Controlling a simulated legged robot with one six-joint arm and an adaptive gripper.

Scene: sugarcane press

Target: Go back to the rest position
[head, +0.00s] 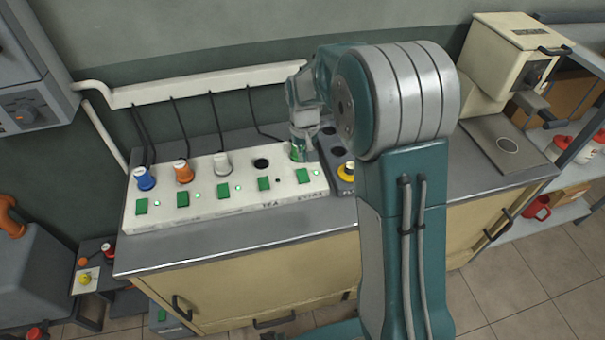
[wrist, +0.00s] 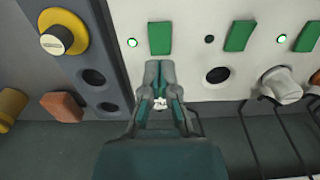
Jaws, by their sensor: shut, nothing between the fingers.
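My gripper (head: 303,148) is over the right end of the white socket panel (head: 226,205), by the EXTRA position. In the wrist view my gripper (wrist: 158,80) is shut, its fingertips close below a green switch (wrist: 160,38). A small whitish patch shows between the finger bases, and a green patch shows beside the fingers in the head view; I cannot tell what either is. My arm is bent forward over the counter. The EXTRA socket is hidden behind the gripper.
Blue (head: 145,178), orange (head: 182,171) and white (head: 222,162) plugs stand in the panel; the TEA socket (head: 261,164) is empty. A cream machine (head: 510,60) stands farther right. The counter front (head: 260,227) is clear.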

